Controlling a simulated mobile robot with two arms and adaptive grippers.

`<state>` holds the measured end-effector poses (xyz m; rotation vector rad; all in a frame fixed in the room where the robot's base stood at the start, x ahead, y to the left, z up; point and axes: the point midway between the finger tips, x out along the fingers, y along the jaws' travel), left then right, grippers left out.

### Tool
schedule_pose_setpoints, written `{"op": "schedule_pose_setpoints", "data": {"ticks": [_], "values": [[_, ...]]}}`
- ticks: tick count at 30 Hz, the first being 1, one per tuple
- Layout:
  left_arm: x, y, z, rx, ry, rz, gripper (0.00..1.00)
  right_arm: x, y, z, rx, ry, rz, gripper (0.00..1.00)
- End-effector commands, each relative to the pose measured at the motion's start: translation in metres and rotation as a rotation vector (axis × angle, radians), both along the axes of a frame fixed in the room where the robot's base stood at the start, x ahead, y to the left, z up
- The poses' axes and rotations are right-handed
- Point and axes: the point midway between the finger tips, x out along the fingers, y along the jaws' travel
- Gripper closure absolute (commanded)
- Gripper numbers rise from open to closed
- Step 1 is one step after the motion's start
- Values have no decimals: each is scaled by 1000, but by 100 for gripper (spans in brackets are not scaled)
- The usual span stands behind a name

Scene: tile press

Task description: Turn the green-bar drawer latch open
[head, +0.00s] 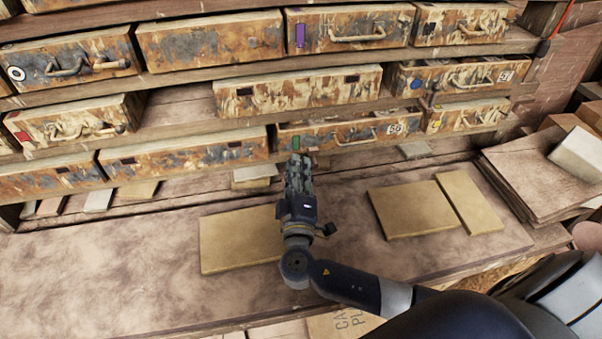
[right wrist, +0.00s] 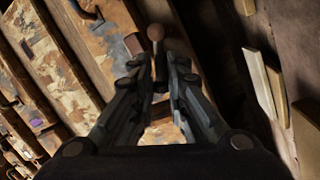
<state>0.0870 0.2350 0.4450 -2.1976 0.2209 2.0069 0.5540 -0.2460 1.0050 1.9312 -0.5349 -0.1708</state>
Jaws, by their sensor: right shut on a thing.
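The green-bar drawer (head: 345,132) is in the lower row of the cabinet in the head view. Its rusty front carries a green bar (head: 295,142) at the left and a curved handle (head: 355,137). My right gripper (head: 298,160) is at the lower left of this front, just under the green bar, and covers the latch there. In the right wrist view, the latch (right wrist: 156,34) shows as a thin stem with a round brownish knob. The fingertips (right wrist: 158,70) are closed on its stem, with the knob beyond them. My left gripper is not in view.
Other rusty drawers surround it, including a red-marked one (head: 75,125) and a purple-marked one (head: 350,28). Tan tiles (head: 413,208) lie on the dusty bench (head: 110,270) below. Stacked boards (head: 535,175) stand at the right. The bench's left part is clear.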

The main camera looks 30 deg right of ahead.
Motion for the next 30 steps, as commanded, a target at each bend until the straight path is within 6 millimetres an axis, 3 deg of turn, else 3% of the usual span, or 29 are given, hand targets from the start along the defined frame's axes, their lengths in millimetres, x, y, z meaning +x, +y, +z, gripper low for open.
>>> {"op": "schedule_pose_setpoints", "data": {"ticks": [3,12,30], "values": [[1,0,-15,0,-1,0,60,0,2,-11,-99,29,3,100],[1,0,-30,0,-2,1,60,0,4,-18,-296,79,3,100],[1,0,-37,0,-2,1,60,0,4,-22,-409,110,6,100]]}}
